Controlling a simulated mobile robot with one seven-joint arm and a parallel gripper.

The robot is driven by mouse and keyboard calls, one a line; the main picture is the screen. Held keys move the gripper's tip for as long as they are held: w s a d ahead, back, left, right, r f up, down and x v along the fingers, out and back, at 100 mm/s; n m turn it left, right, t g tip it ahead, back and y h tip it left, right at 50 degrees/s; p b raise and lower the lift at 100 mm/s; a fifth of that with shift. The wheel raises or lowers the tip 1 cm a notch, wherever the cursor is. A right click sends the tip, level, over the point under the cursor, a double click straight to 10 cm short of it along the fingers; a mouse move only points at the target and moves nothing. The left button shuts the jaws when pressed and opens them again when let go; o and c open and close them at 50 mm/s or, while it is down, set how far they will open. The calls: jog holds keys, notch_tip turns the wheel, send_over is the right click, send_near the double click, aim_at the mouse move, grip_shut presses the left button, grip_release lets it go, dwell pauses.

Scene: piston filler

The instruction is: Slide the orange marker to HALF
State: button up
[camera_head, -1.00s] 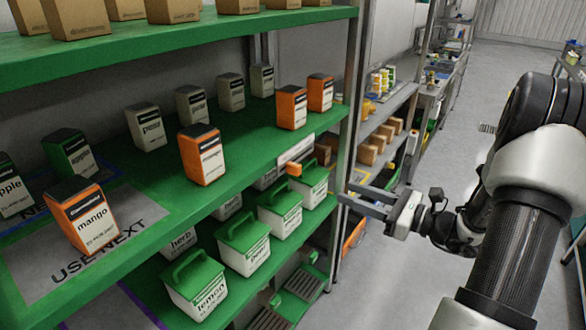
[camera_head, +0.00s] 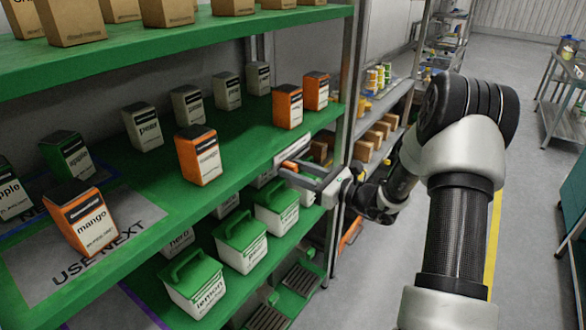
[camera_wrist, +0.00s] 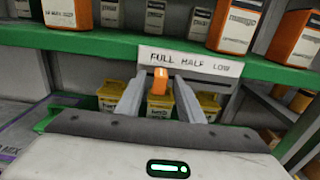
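The orange marker (camera_wrist: 160,80) sits at the left end of a white label strip (camera_wrist: 190,62) reading FULL, HALF, LOW, below the word FULL. In the head view the marker (camera_head: 289,165) shows at the shelf's front edge, with the strip (camera_head: 306,148) just above it. My gripper (camera_wrist: 159,84) is open, one finger on each side of the marker in the wrist view. A gap shows between the marker and each finger. In the head view my gripper (camera_head: 288,171) reaches the marker from the right. I cannot tell how deep the marker lies between the fingertips.
The strip hangs on the front edge of a green shelf (camera_head: 135,255) bearing orange and grey cartons, among them a mango carton (camera_head: 82,217). Green-lidded tubs (camera_head: 240,238) stand on the shelf below. A metal upright (camera_head: 346,95) stands right of the strip. The aisle floor is clear.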

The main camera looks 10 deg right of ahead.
jog(key=shift+w+a, duration=0.25)
jog(key=shift+a, duration=0.05)
grip_shut()
jog(key=w+d, duration=0.3)
jog(key=shift+w+d+b, duration=0.3)
jog(key=shift+d+b, duration=0.05)
grip_release()
